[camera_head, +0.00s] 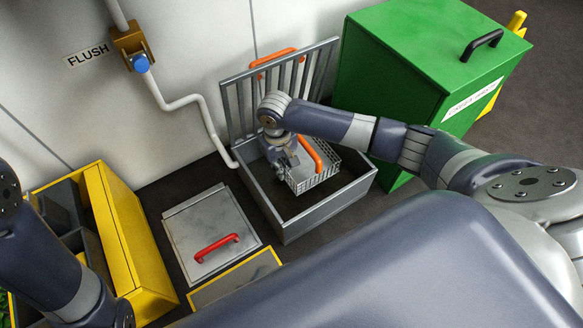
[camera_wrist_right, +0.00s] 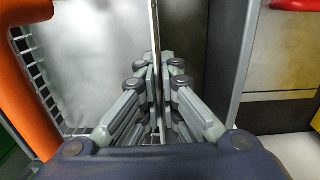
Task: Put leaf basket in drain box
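The leaf basket (camera_head: 322,181) is a light grey slotted basket with an orange handle, inside the open grey drain box (camera_head: 318,212). I cannot tell whether it rests on the box floor. My right gripper (camera_head: 284,161) reaches down into the box at the basket's left side. In the right wrist view, the fingers (camera_wrist_right: 158,95) are closed on the thin edge of the basket wall (camera_wrist_right: 155,35). The basket's slotted side and orange handle (camera_wrist_right: 22,95) show at left. My left arm shows at the left edge of the head view, but its gripper does not.
The drain box's barred lid (camera_head: 238,101) stands open against the wall. A green cabinet (camera_head: 400,90) stands close on the right. A floor hatch (camera_head: 205,225) with a red handle and a yellow bin (camera_head: 130,235) lie left. A pipe with a blue knob (camera_head: 141,63) runs down the wall.

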